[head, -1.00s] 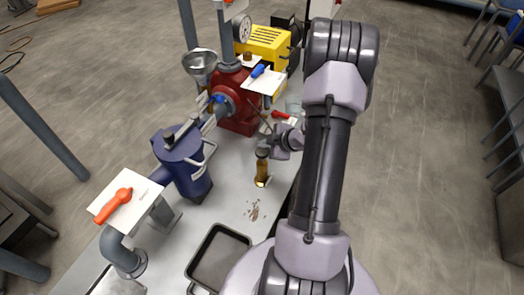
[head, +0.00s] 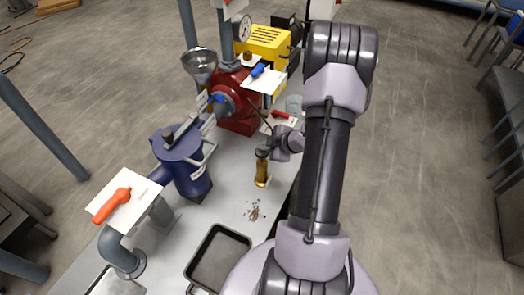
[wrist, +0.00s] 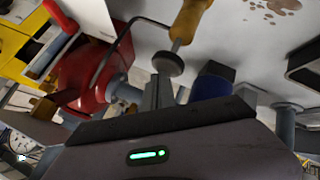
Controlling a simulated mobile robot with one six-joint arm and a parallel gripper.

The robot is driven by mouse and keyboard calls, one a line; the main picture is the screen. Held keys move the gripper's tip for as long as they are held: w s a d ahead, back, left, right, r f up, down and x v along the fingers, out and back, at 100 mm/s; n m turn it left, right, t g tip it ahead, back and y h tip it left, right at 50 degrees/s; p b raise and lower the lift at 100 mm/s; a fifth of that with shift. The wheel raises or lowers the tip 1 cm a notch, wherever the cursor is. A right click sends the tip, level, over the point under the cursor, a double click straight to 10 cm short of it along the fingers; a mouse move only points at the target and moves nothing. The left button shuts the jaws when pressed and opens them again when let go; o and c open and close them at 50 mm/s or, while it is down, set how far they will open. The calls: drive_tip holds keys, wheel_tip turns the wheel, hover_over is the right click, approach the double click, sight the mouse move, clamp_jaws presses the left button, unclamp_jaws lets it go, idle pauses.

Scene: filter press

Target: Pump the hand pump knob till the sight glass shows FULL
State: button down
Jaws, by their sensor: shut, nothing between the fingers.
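The hand pump (head: 262,172) is a small upright amber cylinder on the bench with a dark round knob (head: 262,152) on top. In the wrist view the amber pump body (wrist: 191,18), its pale rod and the dark knob (wrist: 168,64) show just beyond my fingertips. My gripper (head: 272,153) is at the knob's right side in the head view. Its fingers (wrist: 160,88) are shut and empty, with their tips at the knob. I cannot tell whether they touch it. I cannot make out a sight glass reading or the word FULL.
A red pump housing (head: 238,112) and a blue vessel (head: 184,165) stand left of my arm. An orange-handled valve (head: 120,200) is at the lower left. A dark tray (head: 218,260) lies in front. Brown debris (head: 254,211) lies near the pump.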

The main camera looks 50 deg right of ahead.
sight(265, 152)
drive_tip(key=shift+f+b, duration=1.35)
drive_tip(key=shift+f, duration=0.45)
idle(1.1)
drive_tip(key=shift+r+p, duration=2.15)
drive_tip(key=shift+r, duration=0.2)
wheel_tip(265, 152, up, 5)
drive_tip(key=p, duration=0.4)
drive_tip(key=shift+r+p, duration=0.1)
drive_tip(key=shift+p, duration=0.25)
